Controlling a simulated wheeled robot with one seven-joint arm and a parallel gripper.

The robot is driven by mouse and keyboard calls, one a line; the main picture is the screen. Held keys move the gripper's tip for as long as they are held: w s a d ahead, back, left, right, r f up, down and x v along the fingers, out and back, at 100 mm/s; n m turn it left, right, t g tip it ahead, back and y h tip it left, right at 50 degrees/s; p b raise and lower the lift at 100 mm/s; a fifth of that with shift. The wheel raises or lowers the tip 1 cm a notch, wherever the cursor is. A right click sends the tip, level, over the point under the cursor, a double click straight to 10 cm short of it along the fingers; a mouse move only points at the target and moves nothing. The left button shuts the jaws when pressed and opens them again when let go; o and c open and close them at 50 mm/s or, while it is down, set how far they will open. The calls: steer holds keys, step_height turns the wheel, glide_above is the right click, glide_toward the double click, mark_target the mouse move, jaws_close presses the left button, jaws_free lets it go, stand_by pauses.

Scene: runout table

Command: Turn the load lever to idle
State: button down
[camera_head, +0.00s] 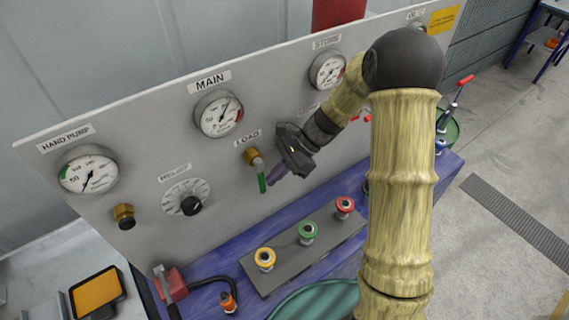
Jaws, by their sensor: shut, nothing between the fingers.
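The load lever (262,182) has a green handle and hangs pointing down from a brass fitting (251,156) under the LOAD label (248,138) on the grey panel. My gripper (272,180) is shut and empty. Its fingertips are close to the right side of the green handle; I cannot tell whether they touch it. My arm comes in from the right and hides part of the panel to the right of the lever. No idle marking can be made out.
Gauges marked MAIN (219,114) and HAND PUMP (88,173) and a black knob (190,205) are on the panel. Yellow (264,258), green (307,231) and red (345,206) buttons stand on a grey plate below. A red-handled lever (462,82) is at right.

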stand_by(0.4)
steer(key=d+f+b+v, duration=0.1)
steer(key=v, duration=1.1)
steer(key=shift+w+d, duration=0.35)
steer(key=shift+d, duration=0.2)
steer(key=shift+f, duration=0.15)
steer(key=s+d+f+n+t+h, duration=0.2)
steer(key=s+n+t+h, duration=0.1)
steer(key=s+n, duration=0.4)
steer(key=s+d+f+n+t+h, duration=0.2)
steer(key=s+n+h, duration=0.3)
steer(key=s+n, duration=0.2)
steer(key=shift+s+d+t+h+b, duration=0.3)
steer(key=shift+s+t+b, duration=0.15)
steer(key=shift+s, duration=0.15)
